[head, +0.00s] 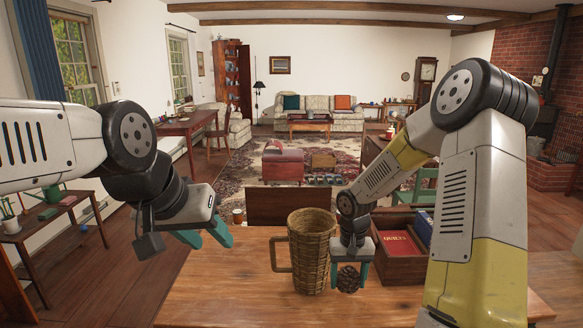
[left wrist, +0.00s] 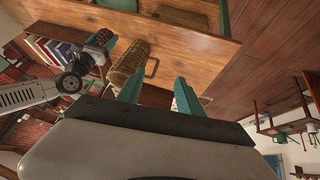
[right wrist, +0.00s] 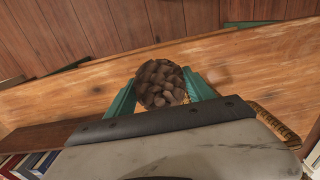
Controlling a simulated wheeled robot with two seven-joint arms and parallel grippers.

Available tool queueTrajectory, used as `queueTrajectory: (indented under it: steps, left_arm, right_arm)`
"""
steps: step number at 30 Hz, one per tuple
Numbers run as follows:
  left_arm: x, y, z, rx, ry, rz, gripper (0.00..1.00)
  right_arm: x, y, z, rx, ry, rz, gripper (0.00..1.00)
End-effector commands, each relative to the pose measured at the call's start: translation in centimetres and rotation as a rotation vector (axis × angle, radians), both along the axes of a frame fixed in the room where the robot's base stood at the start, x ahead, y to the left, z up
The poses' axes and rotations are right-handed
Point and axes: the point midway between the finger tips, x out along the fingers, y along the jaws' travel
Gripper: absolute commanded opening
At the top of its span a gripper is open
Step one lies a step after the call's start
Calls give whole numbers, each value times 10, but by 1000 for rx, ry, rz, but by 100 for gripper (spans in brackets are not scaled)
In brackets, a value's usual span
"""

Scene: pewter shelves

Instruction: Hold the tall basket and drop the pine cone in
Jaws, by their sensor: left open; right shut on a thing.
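The tall wicker basket (head: 312,250) stands upright on the wooden table, its handle (head: 280,254) on the left side. It also shows in the left wrist view (left wrist: 127,64), and its edge shows at the right of the right wrist view (right wrist: 277,122). My right gripper (head: 350,278) is shut on the brown pine cone (head: 347,279), just right of the basket and low over the table. The pine cone sits between the teal fingers in the right wrist view (right wrist: 160,83). My left gripper (head: 208,236) is open and empty, left of the basket and apart from it.
A wooden box (head: 398,247) with a red book and a blue book stands right of my right gripper on the table (head: 240,290). The front left of the table is clear. A side table (head: 50,222) with small items stands at the far left.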

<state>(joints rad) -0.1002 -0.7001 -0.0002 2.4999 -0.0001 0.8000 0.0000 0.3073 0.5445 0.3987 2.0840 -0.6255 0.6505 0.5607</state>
Motion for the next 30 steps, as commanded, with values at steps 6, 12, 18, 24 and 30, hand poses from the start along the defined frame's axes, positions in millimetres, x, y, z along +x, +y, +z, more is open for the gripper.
queueTrajectory:
  steps: [6,12,18,24,30]
  left_arm:
    - [0,0,0,0,0,0,43]
    - [2,-1,-1,-6,12,6,44]
    - [18,-9,-12,-78,130,60,44]
    - [50,-25,-35,-226,335,167,44]
    - [85,-39,-62,-399,538,284,44]
  right_arm:
    - [0,0,0,0,0,-1,23]
    - [0,0,0,0,0,-1,23]
    - [0,0,0,0,0,-1,23]
    - [0,0,0,0,0,-1,23]
    - [0,0,0,0,0,-1,23]
